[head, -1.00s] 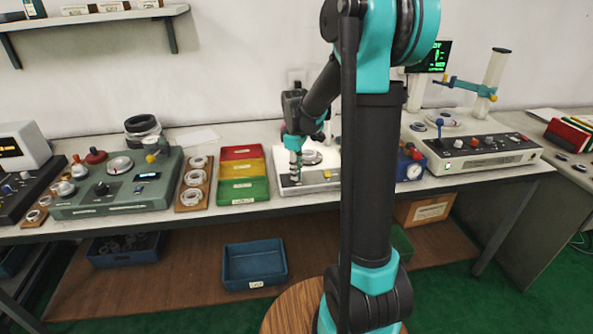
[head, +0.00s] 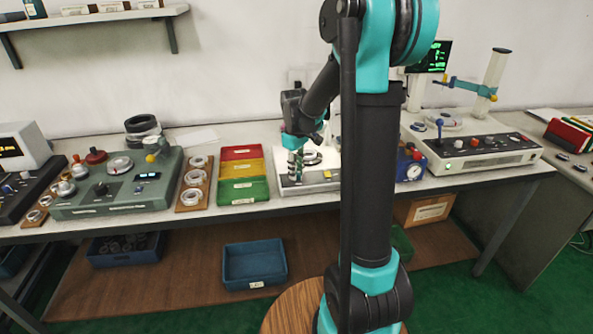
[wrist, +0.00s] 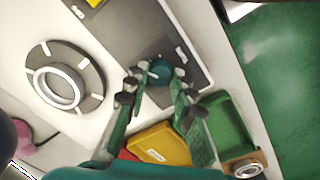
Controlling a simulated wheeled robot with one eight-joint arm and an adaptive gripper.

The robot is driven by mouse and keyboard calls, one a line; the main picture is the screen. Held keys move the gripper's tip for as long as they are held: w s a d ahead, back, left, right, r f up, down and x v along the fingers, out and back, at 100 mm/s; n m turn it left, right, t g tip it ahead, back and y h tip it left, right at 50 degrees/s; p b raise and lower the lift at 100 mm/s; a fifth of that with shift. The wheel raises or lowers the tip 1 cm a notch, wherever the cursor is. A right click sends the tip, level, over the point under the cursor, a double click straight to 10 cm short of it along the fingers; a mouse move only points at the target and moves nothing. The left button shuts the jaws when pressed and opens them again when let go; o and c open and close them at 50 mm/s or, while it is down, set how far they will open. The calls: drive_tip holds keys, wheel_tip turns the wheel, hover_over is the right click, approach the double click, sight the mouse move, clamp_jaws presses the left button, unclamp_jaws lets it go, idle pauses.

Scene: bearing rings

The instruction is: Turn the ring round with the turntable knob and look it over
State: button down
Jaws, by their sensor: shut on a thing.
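The ring (wrist: 77,87) is pale and lies on the grey round turntable (wrist: 97,84) with white marks, at the left of the wrist view. In the head view my gripper (head: 296,172) points down at the left part of the station (head: 318,187); the knob is hidden there by the fingers.
Red, yellow and green bins (head: 243,191) stand just left of the station. A wooden board with several rings (head: 193,184) and a green-grey tester (head: 118,190) are further left. A blue gauge box (head: 411,165) is to the right. The bench's front edge is close.

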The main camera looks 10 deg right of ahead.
drive_tip(key=c, duration=1.3)
unclamp_jaws()
drive_tip(key=r, duration=1.2)
drive_tip(key=shift+s+a, duration=0.15)
drive_tip(key=shift+a, duration=0.05)
drive_tip(key=s+d+f+m+t, duration=0.1)
drive_tip(key=s+f+m, duration=0.1)
drive_tip(key=s+f, duration=0.3)
drive_tip(key=s+d+f+m+t, duration=0.1)
drive_tip(key=s+d+f+m, duration=0.1)
drive_tip(key=s+f, duration=0.4)
drive_tip(key=s+d+f+m+t, duration=0.1)
drive_tip(key=s+f+m, duration=0.3)
drive_tip(key=s, duration=0.7)
drive_tip(key=shift+s+d+f+t, duration=0.15)
drive_tip(key=shift+d+f+t, duration=0.1)
drive_tip(key=shift+f+t, duration=0.4)
drive_tip(key=shift+f, duration=0.15)
